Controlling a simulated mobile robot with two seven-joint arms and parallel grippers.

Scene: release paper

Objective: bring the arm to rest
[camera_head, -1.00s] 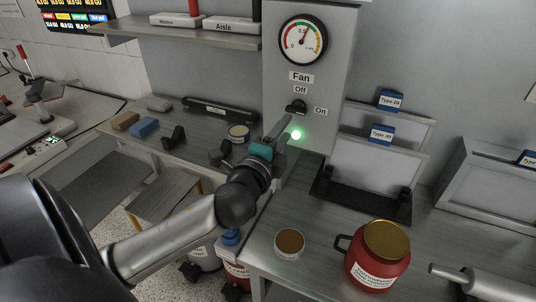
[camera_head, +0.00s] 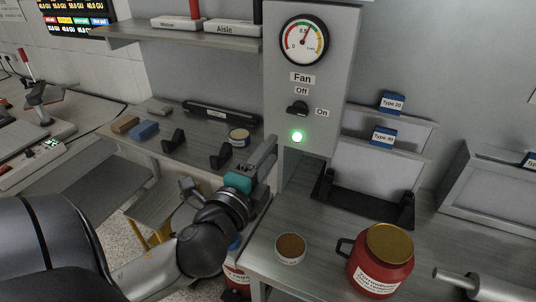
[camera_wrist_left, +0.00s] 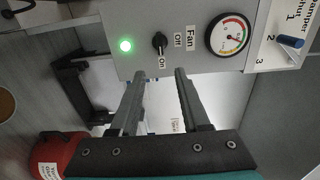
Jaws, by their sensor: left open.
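My left gripper (camera_head: 262,160) is in the head view, below the fan panel and to the left of the green lamp. It is open and empty; its two separate fingers show in the left wrist view (camera_wrist_left: 158,95). The arm comes in from the lower left. The grey fan panel (camera_head: 345,80) carries a black knob (camera_head: 297,108), turned towards the On label. The green lamp (camera_head: 297,136) below it is lit. The knob also shows in the left wrist view (camera_wrist_left: 159,43), apart from the fingers. My right gripper is in neither view.
A red jar (camera_head: 381,262) and a small tin with a brown top (camera_head: 290,248) stand on the right bench. A black rack (camera_head: 362,205) stands behind them. Another tin (camera_head: 239,137) and blue and brown blocks sit on the left bench. A gauge (camera_head: 304,40) tops the panel.

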